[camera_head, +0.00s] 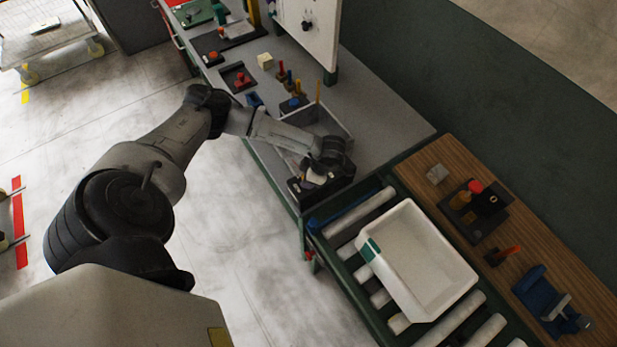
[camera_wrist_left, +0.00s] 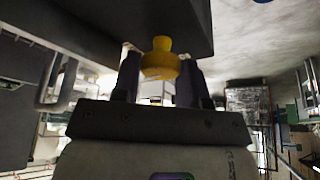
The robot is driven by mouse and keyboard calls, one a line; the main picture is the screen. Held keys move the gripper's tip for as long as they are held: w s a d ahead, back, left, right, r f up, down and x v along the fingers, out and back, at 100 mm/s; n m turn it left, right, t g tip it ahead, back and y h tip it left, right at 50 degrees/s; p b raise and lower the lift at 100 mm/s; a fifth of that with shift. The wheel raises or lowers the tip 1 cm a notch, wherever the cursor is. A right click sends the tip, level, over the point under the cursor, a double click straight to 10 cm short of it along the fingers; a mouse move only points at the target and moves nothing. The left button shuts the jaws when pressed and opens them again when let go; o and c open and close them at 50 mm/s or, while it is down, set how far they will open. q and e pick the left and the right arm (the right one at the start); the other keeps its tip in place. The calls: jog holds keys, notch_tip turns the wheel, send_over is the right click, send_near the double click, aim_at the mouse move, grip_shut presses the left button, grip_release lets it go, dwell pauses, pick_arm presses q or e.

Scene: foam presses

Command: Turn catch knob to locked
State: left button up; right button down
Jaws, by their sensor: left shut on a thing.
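A yellow knob (camera_wrist_left: 160,64) with a narrow neck shows in the left wrist view, against the edge of a dark block (camera_wrist_left: 135,22). My left gripper (camera_wrist_left: 158,82) has one finger on each side of the knob and is shut on it. In the head view my left gripper (camera_head: 316,177) is down at a dark unit (camera_head: 302,191) on the near edge of the grey bench. The gripper hides most of that unit and the knob there. I cannot read any lock marking. My right gripper is not in view.
An open grey bin (camera_head: 338,128) stands close behind the gripper. Several coloured pegs (camera_head: 291,84) stand farther along the bench. A white tray (camera_head: 425,265) sits on the roller conveyor to the right. A wooden shelf (camera_head: 445,160) beside it holds several fixtures.

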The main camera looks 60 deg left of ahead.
pick_arm(q)
jog(key=shift+m, duration=0.4)
jog(key=o, duration=0.9)
jog(key=b+v, duration=0.2)
jog(key=v, duration=1.1)
jog(key=shift+d+r, duration=0.15)
jog(key=shift+r, duration=0.25)
